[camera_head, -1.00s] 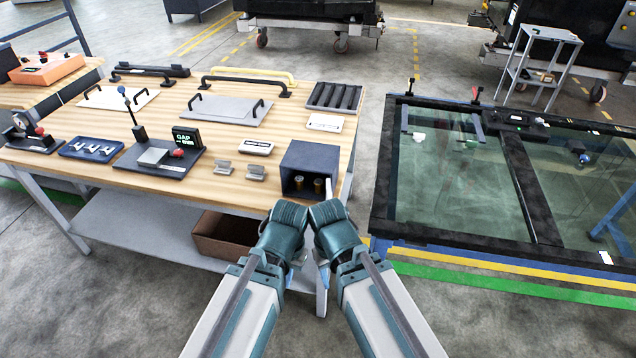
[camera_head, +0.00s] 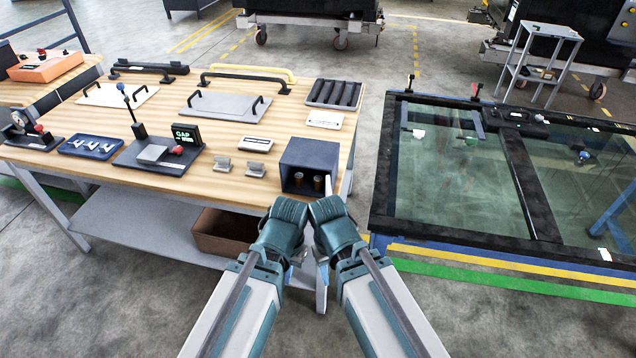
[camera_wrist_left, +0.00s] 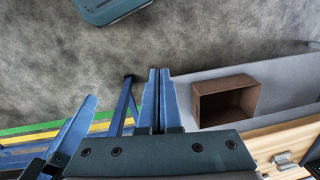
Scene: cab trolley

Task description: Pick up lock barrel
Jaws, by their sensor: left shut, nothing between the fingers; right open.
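Two small brass-coloured cylinders with dark tops, which look like lock barrels, stand upright in the open-fronted dark blue box (camera_head: 309,154) at the table's front right corner. One is the left barrel (camera_head: 299,181), the other the right barrel (camera_head: 318,183). My left gripper (camera_head: 291,272) is below and in front of the box, its fingers mostly hidden by my wrist. In the left wrist view its blue fingers (camera_wrist_left: 158,100) are together and empty. My right gripper (camera_head: 324,274) is beside it, open, with its fingers mostly hidden. Neither gripper touches a barrel.
The wooden table (camera_head: 225,188) carries metal brackets, a gap gauge (camera_head: 186,136), handles and a black slotted tray (camera_head: 334,94). A brown carton (camera_wrist_left: 227,100) sits on the lower shelf. A glass-topped frame (camera_head: 450,180) stands at the right, with a floor gap between.

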